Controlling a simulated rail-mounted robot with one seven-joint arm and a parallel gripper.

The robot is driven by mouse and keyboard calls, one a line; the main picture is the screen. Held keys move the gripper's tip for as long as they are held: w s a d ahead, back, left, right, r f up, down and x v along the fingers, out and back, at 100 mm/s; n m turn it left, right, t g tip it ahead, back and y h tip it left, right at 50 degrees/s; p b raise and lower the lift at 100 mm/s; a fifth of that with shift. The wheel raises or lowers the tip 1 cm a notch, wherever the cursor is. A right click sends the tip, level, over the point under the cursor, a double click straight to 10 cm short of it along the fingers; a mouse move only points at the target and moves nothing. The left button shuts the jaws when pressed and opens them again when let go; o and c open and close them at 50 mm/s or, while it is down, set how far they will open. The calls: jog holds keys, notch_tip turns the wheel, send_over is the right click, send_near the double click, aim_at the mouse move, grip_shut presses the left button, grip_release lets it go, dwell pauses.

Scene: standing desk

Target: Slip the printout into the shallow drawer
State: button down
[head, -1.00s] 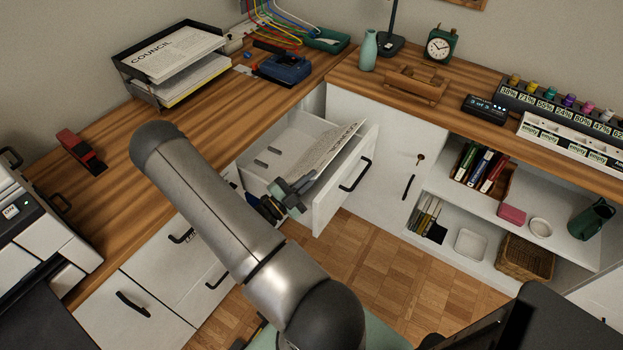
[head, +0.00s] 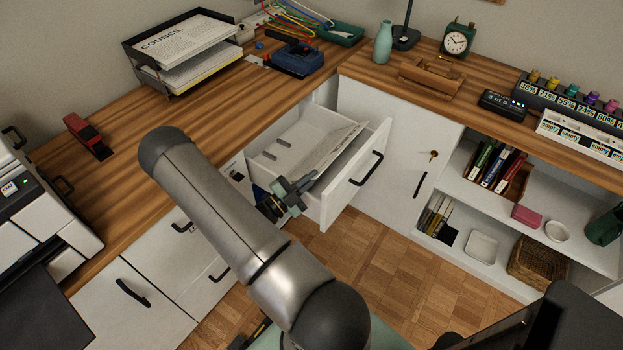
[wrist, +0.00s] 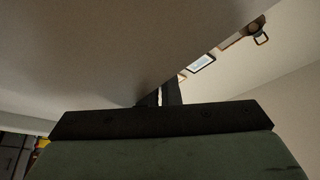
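The shallow drawer (head: 343,193) is white and stands pulled open below the desk near the corner. The printout (head: 331,147) is a white sheet seen at a steep slant over the drawer's right part, just behind its front panel. My gripper (head: 296,190) is at the drawer's near left side and appears shut on the near end of the sheet. In the wrist view a broad pale surface, seemingly the printout (wrist: 95,50), fills the upper left. My dark fingers (wrist: 159,96) meet its edge. Whether the sheet touches the drawer floor is hidden.
A two-tier paper tray (head: 185,55), a blue device (head: 293,58) and a red stapler-like object (head: 87,135) stand on the desk (head: 130,125). A cabinet door (head: 395,150) is right of the drawer. Open shelves (head: 500,205) lie farther right.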

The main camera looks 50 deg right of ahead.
jog(key=shift+f, duration=0.15)
jog(key=c, duration=1.6)
grip_release()
jog(key=shift+o, duration=0.2)
jog(key=shift+f, duration=0.1)
jog(key=shift+a+f, duration=0.1)
jog(key=shift+a, duration=0.1)
jog(key=b+v, duration=0.1)
jog(key=v, duration=1.5)
jog(key=shift+w+a, duration=0.25)
jog(key=shift+a, duration=0.2)
